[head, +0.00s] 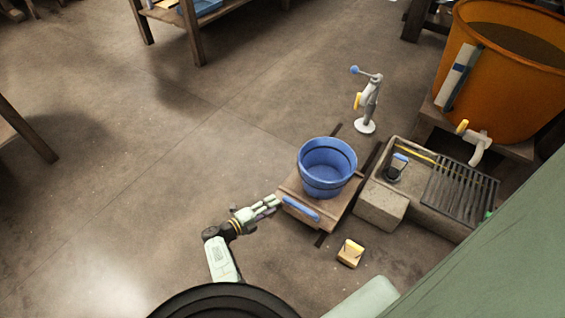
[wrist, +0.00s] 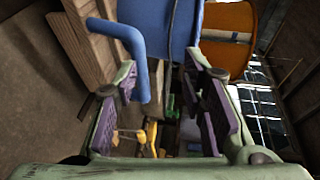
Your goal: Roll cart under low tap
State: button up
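A low wooden cart (head: 290,187) stands on the floor with a blue bucket (head: 326,170) on it. A blue handle (head: 300,209) runs along the cart's front edge; it also shows in the wrist view (wrist: 143,68). My gripper (head: 274,204) is at the left end of the handle. In the wrist view its fingers are apart (wrist: 168,95), with the handle's bent end beside the left finger; I cannot tell if they touch. A white tap (head: 480,144) with a yellow lever projects from an orange tub (head: 490,80). Another tap (head: 368,95) stands on a post behind the cart.
A stone trough (head: 378,205) with a dark grate (head: 460,195) stands close to the cart's right. Dark strips (head: 371,158) lie on the floor by the cart. A small yellow-topped block (head: 350,252) lies in front. The floor to the left is clear.

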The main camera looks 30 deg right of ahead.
jog(key=g, duration=0.1)
send_near(300, 207)
jog(key=d+f+b, duration=0.1)
jog(key=d, duration=0.2)
jog(key=d+b, duration=0.1)
jog(key=d, duration=0.2)
jog(key=d+f+b, duration=0.1)
jog(key=d, duration=0.3)
jog(key=shift+w+f, duration=0.3)
jog(key=shift+w, duration=0.1)
jog(key=shift+c, duration=0.2)
grip_shut()
